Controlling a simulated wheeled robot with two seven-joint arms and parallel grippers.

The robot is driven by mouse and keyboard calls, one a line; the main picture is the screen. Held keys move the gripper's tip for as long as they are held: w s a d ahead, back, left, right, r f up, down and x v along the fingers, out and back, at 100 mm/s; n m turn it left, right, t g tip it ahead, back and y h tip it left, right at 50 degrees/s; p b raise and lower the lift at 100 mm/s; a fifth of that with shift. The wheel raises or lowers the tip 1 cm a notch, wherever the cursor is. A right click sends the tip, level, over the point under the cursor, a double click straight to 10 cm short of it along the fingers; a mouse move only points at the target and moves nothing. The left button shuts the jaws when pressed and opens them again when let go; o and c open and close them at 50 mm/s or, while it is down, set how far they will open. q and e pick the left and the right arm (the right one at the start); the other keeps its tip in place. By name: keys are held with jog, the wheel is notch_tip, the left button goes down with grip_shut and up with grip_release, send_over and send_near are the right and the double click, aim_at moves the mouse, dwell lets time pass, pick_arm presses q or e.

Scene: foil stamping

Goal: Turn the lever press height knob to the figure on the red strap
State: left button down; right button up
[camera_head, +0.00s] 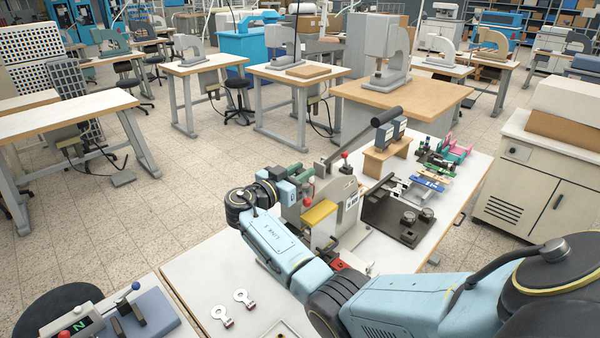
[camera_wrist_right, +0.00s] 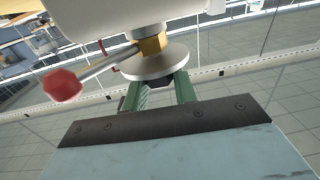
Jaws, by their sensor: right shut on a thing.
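The lever press (camera_head: 349,205) stands on the white bench, its long lever with a black grip (camera_head: 386,117) raised to the upper right. My right arm reaches across in front of it, and my right gripper (camera_head: 301,176) is at the press's left side. In the right wrist view the green fingers of the right gripper (camera_wrist_right: 160,92) are shut on the rim of a silver round knob (camera_wrist_right: 154,63), below a brass hex part (camera_wrist_right: 153,45). Figures on the knob cannot be read. My left gripper is out of view.
A red-tipped rod (camera_wrist_right: 63,86) sticks out close to the knob. Two key-shaped tags (camera_head: 222,315) lie on the front bench. A dark plate (camera_head: 385,216) with round parts and a wooden stand (camera_head: 386,156) are right of the press.

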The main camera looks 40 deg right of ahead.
jog(key=n+t, duration=0.2)
jog(key=t, duration=0.1)
jog(key=shift+s+f+y, duration=0.1)
jog(key=shift+y, duration=0.2)
jog(key=n+t+y+b, duration=0.1)
jog(key=n+t+y, duration=0.1)
jog(key=n+t, duration=0.1)
jog(key=shift+s+d+n+t, duration=0.1)
jog(key=shift+n+t, duration=0.2)
jog(key=shift+t, duration=0.6)
jog(key=shift+n+t+y+b, duration=0.3)
jog(key=shift+n+t+y, duration=0.5)
jog(key=shift+t+y, duration=0.25)
jog(key=shift+n+t+y, duration=0.8)
jog(key=shift+t+y, duration=0.05)
jog(key=shift+t, duration=0.1)
jog(key=shift+d+n+t+y+p, duration=0.1)
jog(key=shift+n+t+y+p, duration=1.1)
jog(key=shift+y, duration=0.6)
jog(key=o, duration=1)
jog(key=shift+c, duration=0.2)
